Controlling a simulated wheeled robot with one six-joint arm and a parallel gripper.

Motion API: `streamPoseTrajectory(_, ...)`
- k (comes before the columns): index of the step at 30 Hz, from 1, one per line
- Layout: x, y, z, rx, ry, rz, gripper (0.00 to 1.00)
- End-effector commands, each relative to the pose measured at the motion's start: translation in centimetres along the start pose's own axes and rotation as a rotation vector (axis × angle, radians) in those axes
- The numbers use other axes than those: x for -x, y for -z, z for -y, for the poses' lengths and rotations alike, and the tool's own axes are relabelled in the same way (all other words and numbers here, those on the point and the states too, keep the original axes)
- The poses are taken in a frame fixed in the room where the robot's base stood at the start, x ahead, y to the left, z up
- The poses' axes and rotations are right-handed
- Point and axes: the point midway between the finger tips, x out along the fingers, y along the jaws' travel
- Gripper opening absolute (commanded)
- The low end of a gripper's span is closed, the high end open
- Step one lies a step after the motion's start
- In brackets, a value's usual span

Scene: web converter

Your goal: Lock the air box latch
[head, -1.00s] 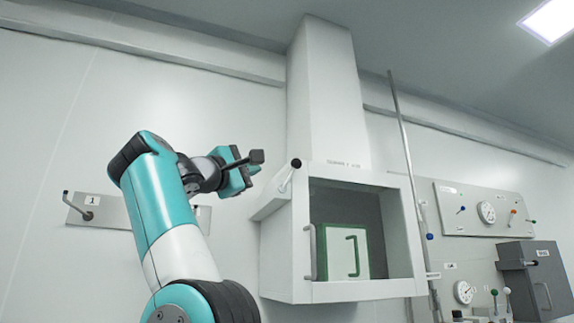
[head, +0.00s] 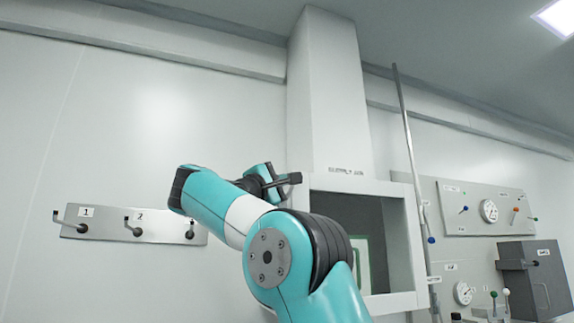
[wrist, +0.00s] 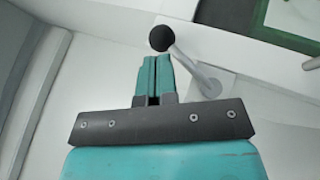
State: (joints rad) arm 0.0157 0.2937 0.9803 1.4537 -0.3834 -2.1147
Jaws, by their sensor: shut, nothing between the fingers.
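The white air box (head: 408,245) with its open front hangs below a duct on the wall. Its latch is a grey lever (wrist: 205,78) with a black ball knob (wrist: 162,38), seen in the wrist view. My gripper (wrist: 155,60) is shut, with its teal fingertips just below the knob and beside the lever. I cannot tell whether they touch it. In the head view my gripper (head: 277,183) is at the box's left edge. My arm hides the latch and the box's lower left there.
A plate with numbered hooks (head: 115,225) is on the wall at left. A thin vertical pole (head: 410,140) stands right of the box. Further right are a gauge panel (head: 478,207) and a grey box (head: 532,280). The wall above my arm is clear.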

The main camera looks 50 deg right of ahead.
Motion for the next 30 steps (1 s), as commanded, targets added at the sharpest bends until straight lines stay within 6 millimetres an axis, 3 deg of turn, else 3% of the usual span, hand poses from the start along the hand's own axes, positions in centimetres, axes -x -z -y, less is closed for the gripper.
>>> streamPoseTrajectory(1, -0.9, -0.2, -0.7, 0.005, 0.001, 0.001, 0.0)
streamPoseTrajectory(10, -2.2, -0.1, -0.2, 0.001, 0.001, 0.001, 0.0)
streamPoseTrajectory(30, -2.1, 0.0, 0.2, -0.015, 0.023, -0.004, 0.0)
